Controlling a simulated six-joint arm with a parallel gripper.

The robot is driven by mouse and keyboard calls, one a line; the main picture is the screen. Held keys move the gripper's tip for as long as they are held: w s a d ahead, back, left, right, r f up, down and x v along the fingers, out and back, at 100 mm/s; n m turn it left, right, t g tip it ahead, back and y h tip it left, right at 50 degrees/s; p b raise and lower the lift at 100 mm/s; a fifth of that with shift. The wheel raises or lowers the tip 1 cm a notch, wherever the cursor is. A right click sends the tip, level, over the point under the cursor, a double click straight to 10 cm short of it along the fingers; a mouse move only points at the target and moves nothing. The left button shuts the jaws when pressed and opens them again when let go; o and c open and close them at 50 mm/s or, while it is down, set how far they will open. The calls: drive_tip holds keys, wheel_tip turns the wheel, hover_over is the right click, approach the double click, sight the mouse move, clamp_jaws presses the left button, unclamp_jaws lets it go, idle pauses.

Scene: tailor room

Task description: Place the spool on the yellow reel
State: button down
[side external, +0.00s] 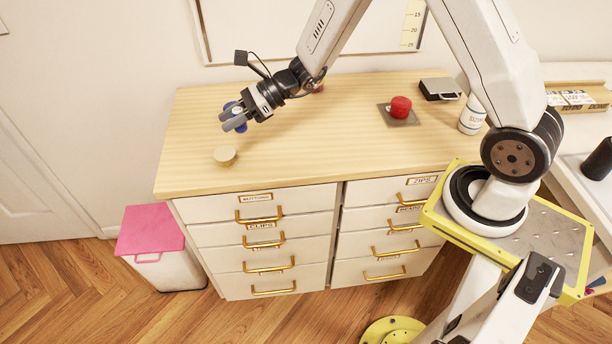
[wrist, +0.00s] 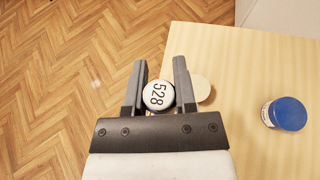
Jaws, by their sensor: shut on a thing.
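The spool (wrist: 158,95) is between my gripper's fingers in the wrist view, its round white end marked "528" facing the camera. In the side view my gripper (side external: 234,120) is shut on it, over the left part of the wooden dresser top. Blue parts show beside the fingers there, and I cannot tell exactly which belong to the held spool. The yellow reel (side external: 225,155) is a pale yellow-tan disc standing on the dresser top, in front of my gripper and apart from it. In the wrist view the reel (wrist: 203,88) is partly hidden behind the right finger.
A blue-topped round item (wrist: 287,113) stands right of the reel in the wrist view. A red button-like item (side external: 401,106) on a dark plate, a dark box (side external: 440,89) and a white bottle (side external: 472,115) stand farther right. The dresser's middle is clear.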

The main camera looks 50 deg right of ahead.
hover_over(218, 155)
drive_tip(key=shift+s+f, duration=0.15)
drive_tip(key=shift+f, duration=1.4)
drive_tip(key=shift+s+f, duration=0.1)
drive_tip(key=shift+f, duration=1.4)
drive_tip(key=shift+w+f, duration=0.15)
drive_tip(key=shift+f, duration=0.05)
drive_tip(key=shift+w+f, duration=0.1)
drive_tip(key=shift+f, duration=1.5)
drive_tip(key=shift+f, duration=0.15)
drive_tip(key=shift+c, duration=2.1)
unclamp_jaws()
drive_tip(key=v, duration=1.2)
